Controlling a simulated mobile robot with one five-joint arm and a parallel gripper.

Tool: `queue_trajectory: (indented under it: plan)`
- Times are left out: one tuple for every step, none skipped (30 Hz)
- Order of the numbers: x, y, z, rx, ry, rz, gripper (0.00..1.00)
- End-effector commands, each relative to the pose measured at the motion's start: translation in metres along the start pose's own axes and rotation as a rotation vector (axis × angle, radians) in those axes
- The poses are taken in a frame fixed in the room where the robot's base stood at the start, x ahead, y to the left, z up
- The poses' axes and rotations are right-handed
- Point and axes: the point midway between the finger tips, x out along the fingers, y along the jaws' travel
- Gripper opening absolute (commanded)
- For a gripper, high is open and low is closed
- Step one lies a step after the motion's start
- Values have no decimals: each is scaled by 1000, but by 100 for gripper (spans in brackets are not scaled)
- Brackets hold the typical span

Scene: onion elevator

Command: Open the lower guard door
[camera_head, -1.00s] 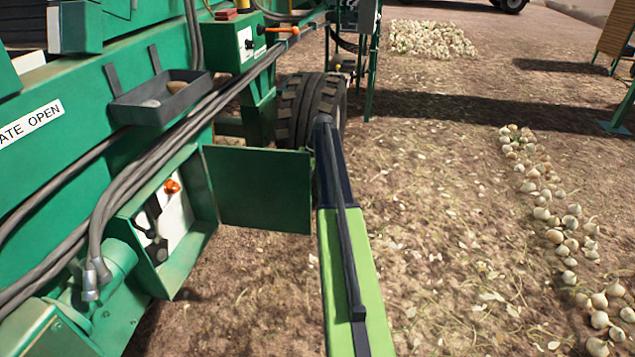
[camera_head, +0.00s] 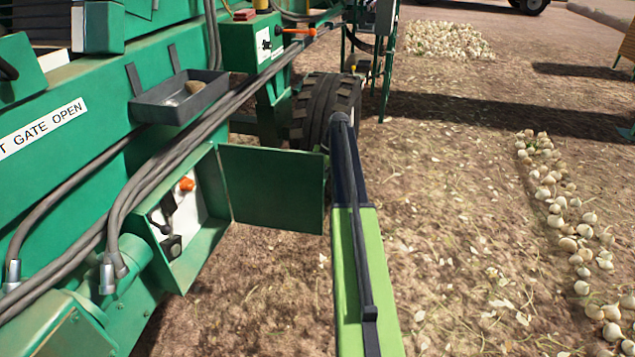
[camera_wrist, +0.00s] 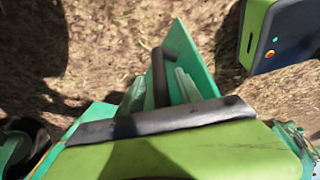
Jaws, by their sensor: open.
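A green door panel (camera_head: 270,188) stands swung out from a low green box (camera_head: 190,262) on the machine's side. The open box shows a white plate with an orange knob (camera_head: 187,184) and black levers. My lime-green and dark arm (camera_head: 352,190) reaches forward just right of the panel's free edge; my gripper is hidden in the head view. In the wrist view my gripper (camera_wrist: 160,88) is open beyond a dark band. A dark curved bar (camera_wrist: 158,76) lies close to the jaws, beside a teal plate (camera_wrist: 190,48); I cannot tell whether they touch it.
A grey tray (camera_head: 180,97) and thick hoses (camera_head: 150,175) run along the machine above the box. A black tyre (camera_head: 325,108) stands behind the panel. A row of onions (camera_head: 570,230) lies on the soil at right, with open ground between it and my arm.

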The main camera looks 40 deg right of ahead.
Motion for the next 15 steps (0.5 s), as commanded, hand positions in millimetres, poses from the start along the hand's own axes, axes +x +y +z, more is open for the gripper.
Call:
queue_trajectory:
  plan:
    - [-16, 0, -3, 1, 0, 0, 41]
    - [-22, 0, -3, 1, 0, 0, 41]
    - [-31, 1, -3, 2, 0, 0, 41]
    - [-38, 1, -3, 2, 0, 0, 41]
    - [-46, 1, -4, 2, 0, 0, 41]
    - [-56, 1, -4, 2, 0, 0, 41]
    - [-63, 1, -4, 1, 0, 0, 41]
    - [-71, 1, -4, 1, 0, 0, 41]
    - [-81, 1, -5, 0, 0, 0, 41]
    - [-88, 1, -5, 0, 0, 0, 41]
    - [-96, 1, -5, 0, 0, 0, 41]
    - [-105, 1, -5, 1, 0, 0, 41]
    - [-113, 1, -5, 1, 0, 0, 41]
    - [-120, 1, -4, 1, 0, 0, 41]
    - [-130, 2, -4, 1, 0, 0, 41]
